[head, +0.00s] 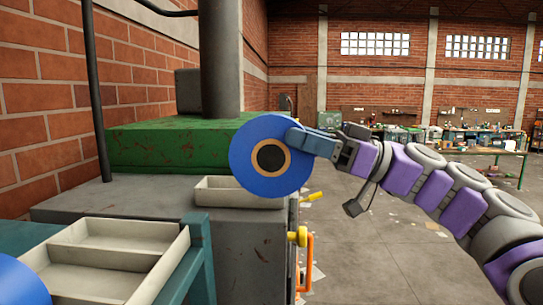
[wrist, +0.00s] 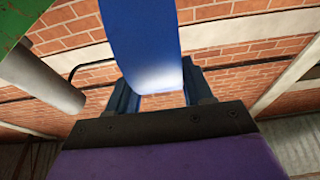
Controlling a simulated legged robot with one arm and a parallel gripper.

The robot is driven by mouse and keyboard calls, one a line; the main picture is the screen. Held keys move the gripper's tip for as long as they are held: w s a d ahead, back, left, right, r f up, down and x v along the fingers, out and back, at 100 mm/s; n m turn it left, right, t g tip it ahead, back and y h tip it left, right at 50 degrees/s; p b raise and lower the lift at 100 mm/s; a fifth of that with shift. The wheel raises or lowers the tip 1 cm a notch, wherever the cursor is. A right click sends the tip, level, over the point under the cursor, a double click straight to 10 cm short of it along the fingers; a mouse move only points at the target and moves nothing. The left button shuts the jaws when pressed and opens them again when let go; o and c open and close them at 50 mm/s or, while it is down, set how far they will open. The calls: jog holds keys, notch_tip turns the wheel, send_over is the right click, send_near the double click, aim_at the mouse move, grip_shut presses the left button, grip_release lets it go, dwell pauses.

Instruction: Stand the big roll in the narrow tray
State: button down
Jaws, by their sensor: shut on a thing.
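A big blue roll (head: 251,181) with a tan core hangs in the air in the head view, its round face toward the camera. My gripper (head: 309,141) is shut on the roll's right upper rim. In the wrist view the blue roll (wrist: 144,45) shows edge-on between the two fingers of my gripper (wrist: 160,95). A narrow pale tray (head: 216,194) sits on the grey machine top, behind and just below the roll; the roll hides its right part. I cannot tell whether the roll touches the tray.
A wider pale tray with two compartments (head: 117,254) stands at lower left on a teal frame (head: 199,243). Another blue round thing (head: 18,283) is cut off at the left edge. A green block (head: 165,146) and a dark column (head: 220,60) rise behind. Open floor lies right.

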jog(key=w+a+f, duration=0.1)
jog(key=w+a, duration=0.1)
jog(key=w, duration=0.1)
jog(key=w+a+f+p, duration=0.1)
jog(key=w+a+f, duration=0.1)
jog(key=w+a, duration=0.1)
jog(key=w+a+f+p, duration=0.1)
jog(key=w+a, duration=0.1)
jog(key=w, duration=0.1)
jog(key=shift+a+f, duration=0.2)
jog(key=shift+a, duration=0.05)
jog(key=shift+d, duration=0.6)
jog(key=shift+d+f, duration=0.15)
